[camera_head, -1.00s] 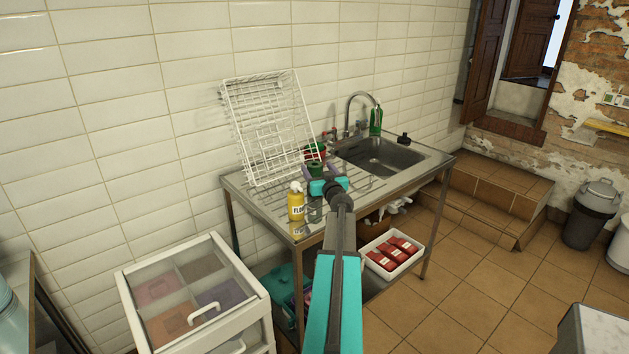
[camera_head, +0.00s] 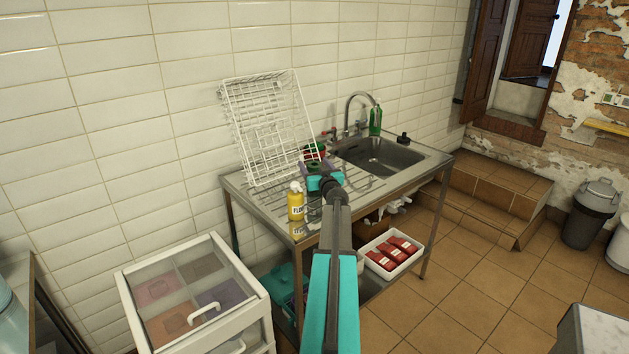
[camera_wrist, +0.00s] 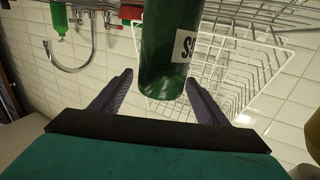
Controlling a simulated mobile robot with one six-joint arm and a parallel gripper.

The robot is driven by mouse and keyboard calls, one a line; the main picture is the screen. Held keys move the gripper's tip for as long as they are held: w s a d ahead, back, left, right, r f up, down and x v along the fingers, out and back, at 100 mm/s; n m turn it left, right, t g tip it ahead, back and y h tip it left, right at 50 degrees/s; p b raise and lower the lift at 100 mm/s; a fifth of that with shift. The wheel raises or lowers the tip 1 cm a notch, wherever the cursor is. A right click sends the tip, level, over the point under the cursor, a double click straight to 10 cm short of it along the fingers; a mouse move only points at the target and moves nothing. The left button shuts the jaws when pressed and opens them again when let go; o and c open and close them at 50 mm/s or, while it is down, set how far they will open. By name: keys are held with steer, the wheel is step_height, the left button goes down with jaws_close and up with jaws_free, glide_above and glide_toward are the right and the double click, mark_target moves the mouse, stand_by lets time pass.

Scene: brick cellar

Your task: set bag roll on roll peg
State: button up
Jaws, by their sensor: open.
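A dark green cylinder (camera_wrist: 170,45) with a white label stands between the fingers of my gripper (camera_wrist: 160,78) in the wrist view. It may be the bag roll; the label is cut off and I cannot tell for sure. The fingers are spread, one on each side, with no clear grip on it. In the head view my gripper (camera_head: 317,169) is over the steel drainboard, right of the yellow bottle (camera_head: 295,203), and the arm hides part of what is there. I cannot make out a roll peg in either view.
A white wire rack (camera_head: 265,120) leans on the tiled wall behind the drainboard (camera_head: 252,190). The sink (camera_head: 385,160), tap (camera_head: 350,110) and green bottle (camera_head: 375,120) are to the right. A white tray (camera_head: 366,262) of red packs sits below. A drawer unit (camera_head: 235,265) stands front left.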

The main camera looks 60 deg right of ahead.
steer(key=shift+x, duration=1.9)
steer(key=shift+c, duration=0.3)
steer(key=c, duration=1.7)
steer(key=shift+o, duration=0.2)
steer(key=shift+r, duration=0.1)
steer(key=s+a+r, duration=0.4)
steer(key=s+a, duration=0.5)
steer(key=a, duration=0.4)
steer(key=shift+s+r+p, duration=0.3)
steer(key=shift+r+p, duration=0.1)
steer(key=shift+p, duration=0.05)
steer(key=shift+d, duration=0.1)
